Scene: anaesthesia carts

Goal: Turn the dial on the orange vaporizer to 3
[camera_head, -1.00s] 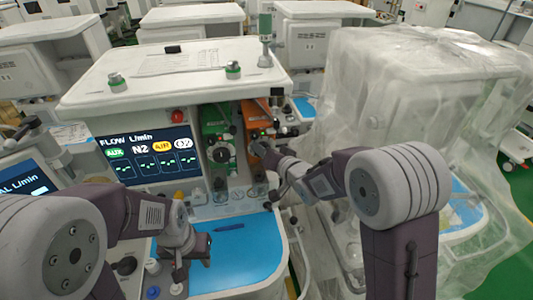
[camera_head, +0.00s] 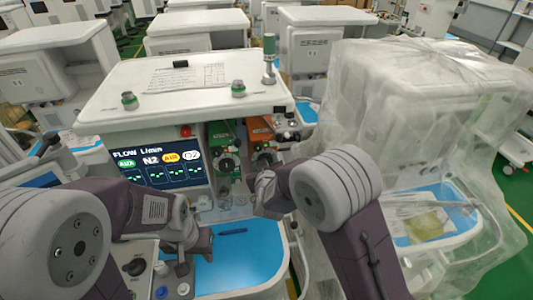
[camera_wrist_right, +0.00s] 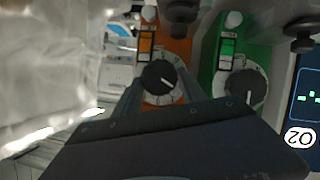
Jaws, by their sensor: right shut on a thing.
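The orange vaporizer (camera_head: 260,127) stands just right of the green vaporizer (camera_head: 222,132) on the cart's front. In the right wrist view the orange vaporizer (camera_wrist_right: 176,50) shows its black dial (camera_wrist_right: 158,75) with a white mark; the numbers around it are too small to read. My right gripper (camera_wrist_right: 160,88) is shut on this dial, one finger on each side. In the head view my right wrist covers the lower part of the orange vaporizer. My left gripper (camera_head: 203,243) is low over the cart's front, away from the vaporizers; its jaw opening is unclear.
The green vaporizer's own dial (camera_wrist_right: 246,88) is close beside. A flow screen (camera_head: 160,166) is left of the vaporizers. A blue work surface (camera_head: 245,265) with a pen (camera_head: 233,231) lies below. A plastic-covered cart (camera_head: 400,110) stands close on the right.

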